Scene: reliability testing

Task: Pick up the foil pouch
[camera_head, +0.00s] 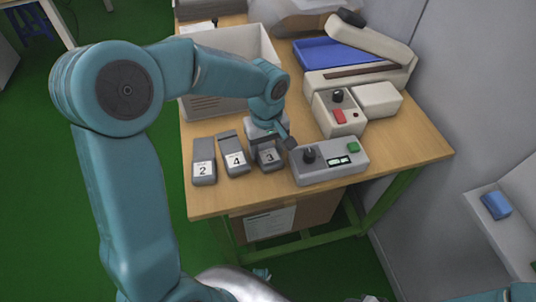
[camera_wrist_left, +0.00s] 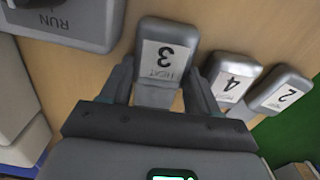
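Nothing in view is clearly recognisable as a foil pouch. Three grey, rounded packs with white number labels lie in a row near the table's front edge: pack 2 (camera_head: 204,160), pack 4 (camera_head: 234,157) and pack 3 (camera_head: 269,157). In the wrist view, pack 3 (camera_wrist_left: 165,45) lies between the two dark fingers of my left gripper (camera_wrist_left: 158,75). The gripper (camera_head: 270,135) is low over pack 3 and looks open around it; finger contact cannot be told. Pack 4 (camera_wrist_left: 232,72) and pack 2 (camera_wrist_left: 282,90) are beside it, outside the fingers. My right gripper is not in view.
A grey control box (camera_head: 330,163) with a black knob stands close right of pack 3. Behind are a white bin (camera_head: 222,105), a box with a red button (camera_head: 337,115) and a sealer-like machine with a blue tray (camera_head: 335,53). The table's right front (camera_head: 405,145) is clear.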

